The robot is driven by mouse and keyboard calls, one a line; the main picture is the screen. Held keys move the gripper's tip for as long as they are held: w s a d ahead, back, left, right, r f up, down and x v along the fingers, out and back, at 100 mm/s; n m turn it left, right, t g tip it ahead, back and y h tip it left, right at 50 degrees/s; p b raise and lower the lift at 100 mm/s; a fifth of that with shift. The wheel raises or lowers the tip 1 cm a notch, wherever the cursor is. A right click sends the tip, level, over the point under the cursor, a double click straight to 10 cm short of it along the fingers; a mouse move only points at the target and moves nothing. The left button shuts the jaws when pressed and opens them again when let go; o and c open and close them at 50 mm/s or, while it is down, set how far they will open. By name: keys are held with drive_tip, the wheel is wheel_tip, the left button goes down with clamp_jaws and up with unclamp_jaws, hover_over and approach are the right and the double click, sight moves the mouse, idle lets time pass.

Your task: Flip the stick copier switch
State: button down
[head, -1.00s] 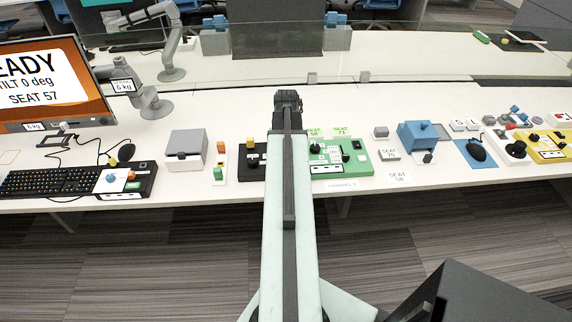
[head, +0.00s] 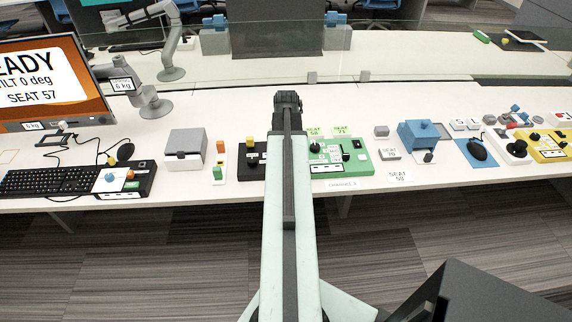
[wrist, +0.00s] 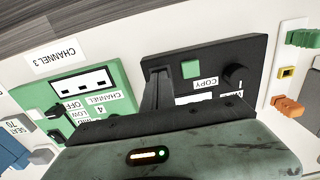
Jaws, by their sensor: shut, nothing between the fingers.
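The black box marked COPY (wrist: 215,55), which I take for the stick copier, lies under my gripper in the wrist view. It has a green square (wrist: 190,68) and a round black knob (wrist: 235,75). In the head view its left part (head: 245,172) shows beside my arm, with a yellow piece (head: 250,141) at its back edge. I cannot make out which part is its switch. My gripper (wrist: 158,72) is shut and empty, its fingers at the box's end nearest the green box. In the head view my gripper (head: 288,97) reaches over the desk; its tips are hidden.
The green channel box (head: 355,165) stands close on the right of the copier. A small white strip (head: 219,160) with orange and green pieces, and a grey box (head: 186,150), stand on the left. A glass screen (head: 420,55) runs behind the desk.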

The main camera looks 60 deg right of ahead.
drive_tip(key=shift+f+b, duration=0.45)
drive_tip(key=shift+f, duration=0.05)
wheel_tip(320, 180, up, 7)
drive_tip(key=p, duration=0.7)
idle(0.5)
drive_tip(key=w+a+n, duration=0.5)
drive_tip(key=w+a, duration=1.3)
drive_tip(key=a, duration=0.1)
drive_tip(key=w+a+n, duration=0.2)
drive_tip(key=a+n, duration=0.1)
drive_tip(key=a, duration=1.2)
drive_tip(key=w+a+n, duration=0.1)
drive_tip(key=a+n, duration=0.1)
drive_tip(key=a, duration=1.4)
drive_tip(key=shift+w+a+n, duration=0.2)
drive_tip(key=shift+w+n, duration=0.2)
